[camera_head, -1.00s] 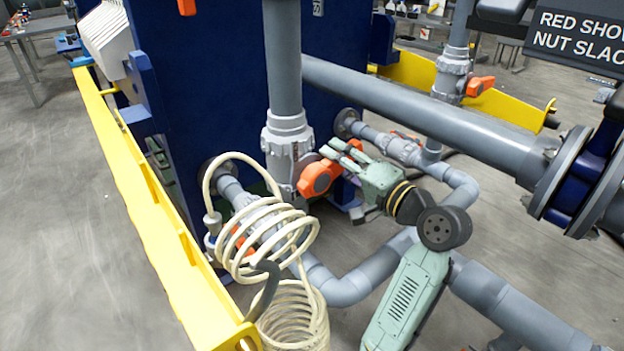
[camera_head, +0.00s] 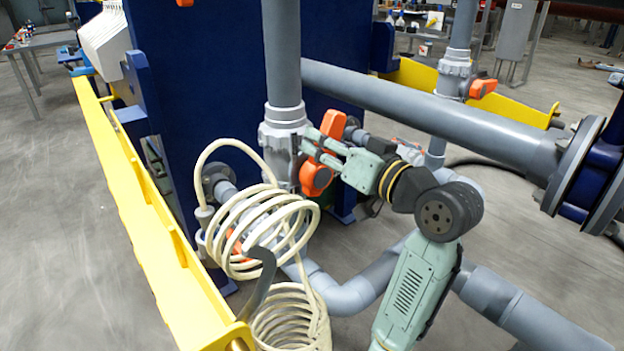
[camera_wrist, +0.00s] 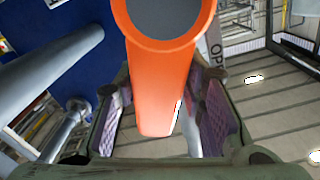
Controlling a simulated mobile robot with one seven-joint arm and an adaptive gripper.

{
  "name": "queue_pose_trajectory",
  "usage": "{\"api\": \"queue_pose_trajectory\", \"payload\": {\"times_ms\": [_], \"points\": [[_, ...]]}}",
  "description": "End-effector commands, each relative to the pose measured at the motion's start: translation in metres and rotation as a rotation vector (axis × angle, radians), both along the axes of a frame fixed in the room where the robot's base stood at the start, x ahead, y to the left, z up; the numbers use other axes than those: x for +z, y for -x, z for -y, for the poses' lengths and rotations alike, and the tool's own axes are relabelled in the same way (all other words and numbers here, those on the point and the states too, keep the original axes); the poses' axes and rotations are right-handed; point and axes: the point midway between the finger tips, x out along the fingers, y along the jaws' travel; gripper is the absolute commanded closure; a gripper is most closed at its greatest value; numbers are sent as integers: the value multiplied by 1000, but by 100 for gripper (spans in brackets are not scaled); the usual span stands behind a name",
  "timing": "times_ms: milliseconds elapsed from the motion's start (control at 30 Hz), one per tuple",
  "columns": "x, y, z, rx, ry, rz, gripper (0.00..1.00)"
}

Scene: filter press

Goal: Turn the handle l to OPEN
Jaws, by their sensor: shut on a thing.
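A cream coiled hose (camera_head: 265,230) hangs left of my arm. A yellow rail (camera_head: 150,210) runs along the left. A thick grey pipe (camera_head: 430,110) crosses behind my gripper to the right. Another orange handle (camera_head: 482,88) is further back.

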Motion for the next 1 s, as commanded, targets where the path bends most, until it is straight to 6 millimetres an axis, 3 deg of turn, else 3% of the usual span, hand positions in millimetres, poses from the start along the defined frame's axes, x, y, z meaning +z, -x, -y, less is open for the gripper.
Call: {"api": "queue_pose_trajectory", "payload": {"times_ms": [500, 767, 800, 1000], "points": [[-3, 16, -22, 16, 297, 233, 99], [0, 17, -24, 16, 322, 252, 99], [0, 17, -24, 17, 322, 252, 62], [0, 17, -23, 13, 318, 252, 49]]}}
